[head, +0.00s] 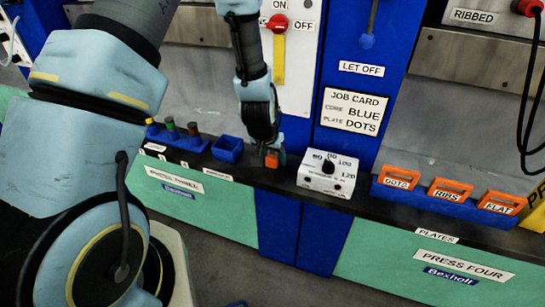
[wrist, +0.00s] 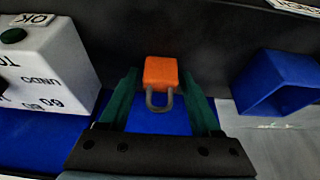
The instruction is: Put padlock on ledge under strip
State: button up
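The orange padlock (head: 271,161) with a grey shackle stands on the dark ledge (head: 240,170) in the head view, between a blue bin and the white dial box. In the wrist view the padlock (wrist: 161,82) is in the middle, shackle toward me. My gripper (head: 268,148) points down at it. In the wrist view my gripper's green fingers (wrist: 160,85) stand open on either side of the padlock, with a small gap showing on both sides. A yellow strip (head: 279,60) hangs below a red switch knob (head: 277,24) on the white panel.
The white dial box (head: 326,173) stands close right of the padlock, and the blue bin (head: 228,148) close left. Further right, orange plates (head: 450,189) stand in a blue rack. A job card (head: 352,112) is on the blue column.

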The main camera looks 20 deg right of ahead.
jog(key=shift+o, duration=0.8)
jog(key=shift+r, duration=0.25)
jog(key=b+v, duration=0.1)
jog(key=v, duration=1.1)
jog(key=a+r+n+g+y, duration=0.1)
jog(key=a+r+n, duration=0.2)
jog(key=a, duration=1)
jog(key=a+r+n+y, duration=0.2)
jog(key=a+r+n, duration=0.1)
jog(key=a, duration=1.1)
jog(key=shift+s+a+r+n+g, duration=0.2)
jog(key=shift+s+r+n+g, duration=0.25)
jog(key=shift+n, duration=0.25)
jog(key=shift+o, duration=0.3)
